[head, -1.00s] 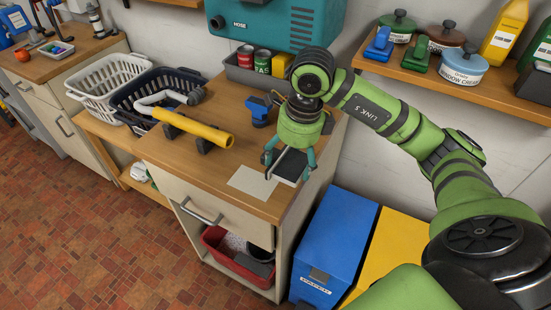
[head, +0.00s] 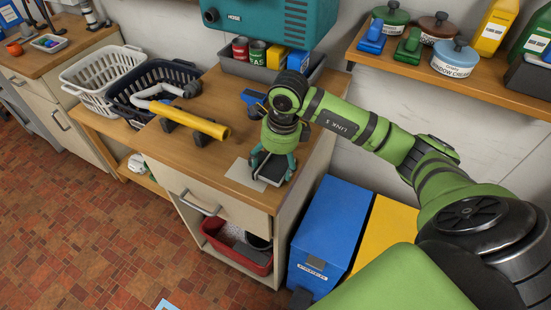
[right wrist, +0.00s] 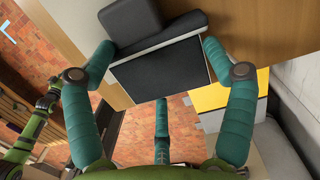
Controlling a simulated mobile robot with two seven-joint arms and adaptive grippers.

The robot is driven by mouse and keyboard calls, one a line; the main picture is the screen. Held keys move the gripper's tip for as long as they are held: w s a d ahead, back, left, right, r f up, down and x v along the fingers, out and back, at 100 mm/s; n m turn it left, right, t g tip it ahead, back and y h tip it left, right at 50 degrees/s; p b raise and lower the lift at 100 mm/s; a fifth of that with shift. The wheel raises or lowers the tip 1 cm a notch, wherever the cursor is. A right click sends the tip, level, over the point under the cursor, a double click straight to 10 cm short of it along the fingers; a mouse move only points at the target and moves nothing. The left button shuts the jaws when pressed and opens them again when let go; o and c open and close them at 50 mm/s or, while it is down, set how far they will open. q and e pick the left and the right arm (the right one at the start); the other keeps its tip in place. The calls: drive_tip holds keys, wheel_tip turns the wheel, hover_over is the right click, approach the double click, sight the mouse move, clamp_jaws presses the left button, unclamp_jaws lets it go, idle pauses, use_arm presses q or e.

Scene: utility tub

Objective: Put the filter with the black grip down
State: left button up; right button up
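The filter (head: 270,173) is a flat dark panel with a pale rim, low over the front right part of the wooden counter. In the right wrist view its dark face (right wrist: 160,75) lies between the fingers, with a rounded black block, apparently its grip (right wrist: 130,20), at the top. My right gripper (head: 272,166) is closed around the filter from above. Whether the filter touches the counter is unclear. A pale flat sheet (head: 240,174) lies on the counter just left of it. My left gripper is not in view.
A yellow tube (head: 198,124) on dark supports and a blue tool (head: 252,97) stand on the counter (head: 190,155). A grey tray (head: 236,69) of cans is behind. Blue (head: 330,225) and yellow (head: 382,235) bins stand right of the counter. A red bin (head: 236,250) sits below.

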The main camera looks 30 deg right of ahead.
sight(280, 166)
drive_tip(key=shift+o, duration=0.5)
drive_tip(key=shift+r, duration=0.1)
drive_tip(key=shift+r, duration=0.2)
wheel_tip(280, 166, up, 12)
drive_tip(key=s+b, duration=0.1)
drive_tip(key=b, duration=0.1)
drive_tip(key=shift+d+f, duration=0.15)
drive_tip(key=shift+d, duration=0.25)
drive_tip(key=shift+s, duration=0.1)
